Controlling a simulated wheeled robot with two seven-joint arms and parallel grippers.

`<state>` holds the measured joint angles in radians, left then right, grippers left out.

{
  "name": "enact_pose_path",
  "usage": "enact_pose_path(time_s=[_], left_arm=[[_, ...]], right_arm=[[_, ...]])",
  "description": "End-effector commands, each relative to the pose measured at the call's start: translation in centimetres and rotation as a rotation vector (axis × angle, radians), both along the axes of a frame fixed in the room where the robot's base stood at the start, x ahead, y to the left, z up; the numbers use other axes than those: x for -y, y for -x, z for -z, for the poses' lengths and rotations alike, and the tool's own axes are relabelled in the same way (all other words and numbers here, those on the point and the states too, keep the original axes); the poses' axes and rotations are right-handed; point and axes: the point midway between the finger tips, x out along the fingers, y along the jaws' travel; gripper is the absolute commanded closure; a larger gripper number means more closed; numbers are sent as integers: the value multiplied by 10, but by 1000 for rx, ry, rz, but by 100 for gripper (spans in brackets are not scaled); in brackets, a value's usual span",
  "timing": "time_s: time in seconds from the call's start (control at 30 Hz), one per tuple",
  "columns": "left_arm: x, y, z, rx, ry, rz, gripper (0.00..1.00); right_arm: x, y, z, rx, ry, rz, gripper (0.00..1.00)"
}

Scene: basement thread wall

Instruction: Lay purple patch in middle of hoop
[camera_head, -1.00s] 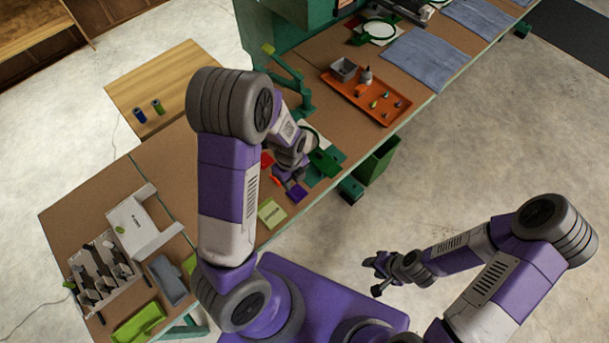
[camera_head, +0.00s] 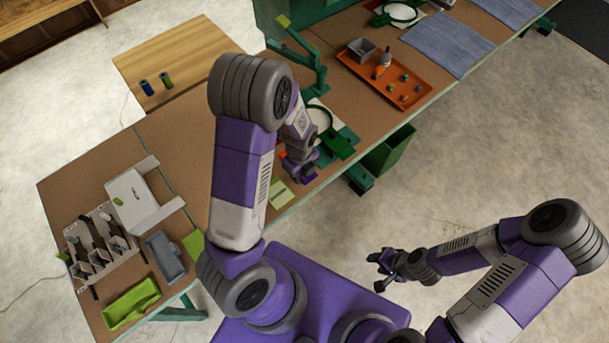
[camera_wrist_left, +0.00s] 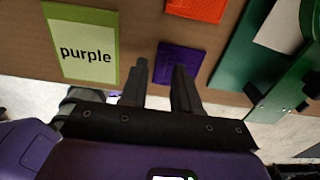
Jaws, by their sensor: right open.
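The purple patch (camera_wrist_left: 182,60) lies flat on the brown bench top in the left wrist view. My left gripper (camera_wrist_left: 160,68) is above the bench with its two dark fingers apart and nothing held. The fingertips point at the patch, and the right finger overlaps its near edge. In the head view my left arm partly hides this spot. The hoop (camera_head: 328,118) is a green ring over white cloth, just beyond my left gripper. A green stand part and a corner of white cloth show at the right in the wrist view. My right gripper (camera_head: 383,262) is open and empty, away from the bench.
A card reading "purple" (camera_wrist_left: 85,52) lies left of the patch, and a red patch (camera_wrist_left: 196,8) lies beyond it. An orange tray (camera_head: 420,101) with small items, a grey tray (camera_head: 166,258) and a white box (camera_head: 133,205) stand on the bench.

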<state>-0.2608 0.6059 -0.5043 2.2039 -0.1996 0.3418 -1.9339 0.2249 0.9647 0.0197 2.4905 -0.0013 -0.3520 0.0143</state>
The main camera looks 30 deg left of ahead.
Motion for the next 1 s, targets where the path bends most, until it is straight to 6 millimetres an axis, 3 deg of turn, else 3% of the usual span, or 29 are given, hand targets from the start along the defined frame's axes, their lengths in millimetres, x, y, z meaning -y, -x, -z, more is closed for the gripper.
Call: enact_pose_path(time_s=[0.13,0.33,0.63,1.0], left_arm=[[0,0,-1,0,0,0,72],[0,0,-1,0,0,0,100],[0,0,-4,0,0,0,100],[0,0,-26,0,0,-1,100]], right_arm=[[0,0,-1,0,0,0,57],[0,0,-1,0,0,0,57],[0,0,-3,0,0,0,57],[0,0,-22,0,0,0,57]])
